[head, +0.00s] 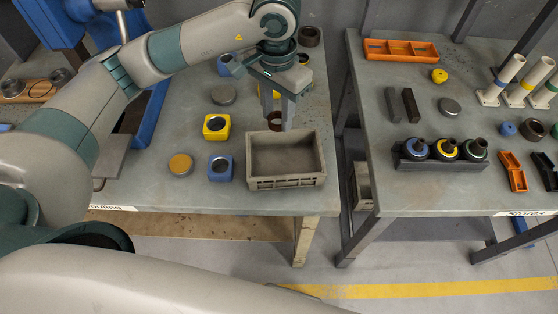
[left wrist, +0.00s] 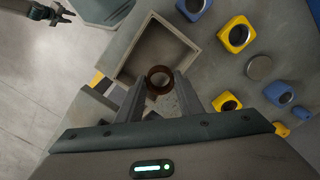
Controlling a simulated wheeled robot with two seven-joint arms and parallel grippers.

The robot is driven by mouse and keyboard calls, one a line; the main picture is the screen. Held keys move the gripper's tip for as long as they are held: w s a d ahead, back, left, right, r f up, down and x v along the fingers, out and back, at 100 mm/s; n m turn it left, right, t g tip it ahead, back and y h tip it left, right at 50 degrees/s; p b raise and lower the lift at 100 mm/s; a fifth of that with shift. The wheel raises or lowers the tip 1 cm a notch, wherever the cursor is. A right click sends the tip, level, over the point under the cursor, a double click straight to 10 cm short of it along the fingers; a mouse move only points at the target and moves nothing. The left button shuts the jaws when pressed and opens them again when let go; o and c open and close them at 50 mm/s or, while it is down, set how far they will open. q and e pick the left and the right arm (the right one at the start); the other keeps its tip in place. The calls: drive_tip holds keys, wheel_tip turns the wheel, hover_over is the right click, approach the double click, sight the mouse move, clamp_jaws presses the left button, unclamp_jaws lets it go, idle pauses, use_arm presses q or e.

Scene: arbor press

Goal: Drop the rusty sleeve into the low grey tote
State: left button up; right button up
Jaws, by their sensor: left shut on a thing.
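The rusty sleeve (head: 274,117) is a short brown ring. My left gripper (head: 278,114) is shut on it, and the left wrist view shows the sleeve (left wrist: 159,70) between the two fingertips (left wrist: 158,86). The low grey tote (head: 251,180) is an open box near the front edge of the left table. In the head view the sleeve shows just beyond the tote's far rim; its height is hard to tell. In the left wrist view it overlaps the wall side of the tote (left wrist: 192,42). My right gripper (left wrist: 58,12) shows small at the top left there; its opening is unclear.
Left of the tote are a blue block (head: 221,168), a yellow block (head: 216,127), a yellow-topped disc (head: 181,164) and a grey disc (head: 223,94). A gap separates the right table, which holds a dark rack (head: 440,164) and an orange tray (head: 400,50).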

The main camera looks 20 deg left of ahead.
use_arm(q)
drive_tip(key=shift+f, duration=0.1)
drive_tip(key=shift+f, duration=2.9)
drive_tip(key=o, duration=1.2)
